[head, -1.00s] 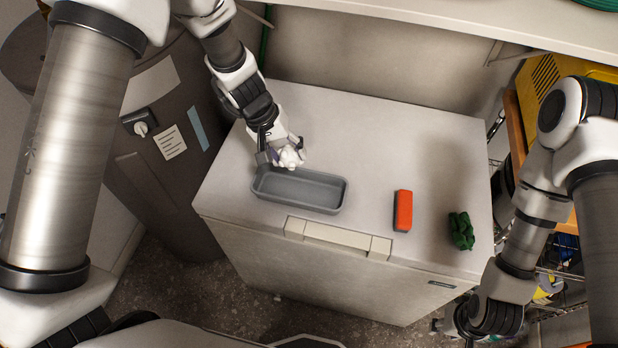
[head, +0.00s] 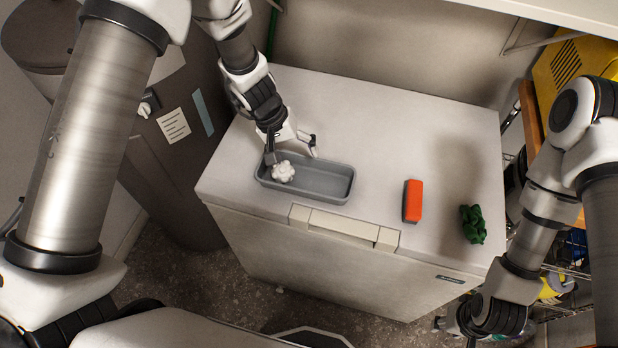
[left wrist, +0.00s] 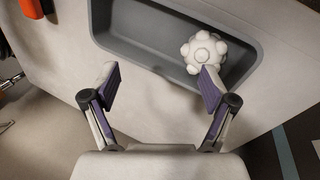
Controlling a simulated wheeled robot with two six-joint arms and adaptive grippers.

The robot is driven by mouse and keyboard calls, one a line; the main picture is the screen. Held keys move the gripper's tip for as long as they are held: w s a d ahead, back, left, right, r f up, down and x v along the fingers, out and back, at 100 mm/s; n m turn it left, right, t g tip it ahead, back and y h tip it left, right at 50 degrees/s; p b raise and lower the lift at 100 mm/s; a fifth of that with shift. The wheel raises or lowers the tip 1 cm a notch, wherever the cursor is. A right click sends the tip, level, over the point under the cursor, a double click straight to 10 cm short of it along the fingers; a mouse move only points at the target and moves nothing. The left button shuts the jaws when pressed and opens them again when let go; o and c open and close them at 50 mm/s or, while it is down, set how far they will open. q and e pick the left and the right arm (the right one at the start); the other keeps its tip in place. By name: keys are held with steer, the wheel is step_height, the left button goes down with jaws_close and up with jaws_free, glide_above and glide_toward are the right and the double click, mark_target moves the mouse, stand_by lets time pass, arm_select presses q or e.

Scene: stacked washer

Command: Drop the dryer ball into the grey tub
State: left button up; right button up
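The white, knobbly dryer ball (head: 283,171) is inside the grey tub (head: 330,184), at the tub's left end in the head view. In the left wrist view the ball (left wrist: 203,52) sits at the right end of the tub (left wrist: 130,46). My left gripper (head: 292,148) is above the tub with its fingers spread apart and nothing between them. Its open fingers also show in the left wrist view (left wrist: 158,88), with the ball just beyond the right fingertip. My right gripper (head: 468,338) is at the lower right, cut off by the frame edge.
The tub stands on a white chest-like top (head: 380,130). An orange-red block (head: 413,201) and a dark green crumpled item (head: 473,224) lie to its right. A shelf (head: 560,12) overhangs the back. The surface between tub and block is clear.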

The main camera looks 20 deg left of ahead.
arm_select(q)
steer(key=shift+r, duration=0.15)
steer(key=v, duration=1.1)
steer(key=shift+r, duration=0.3)
steer(key=shift+a, duration=0.1)
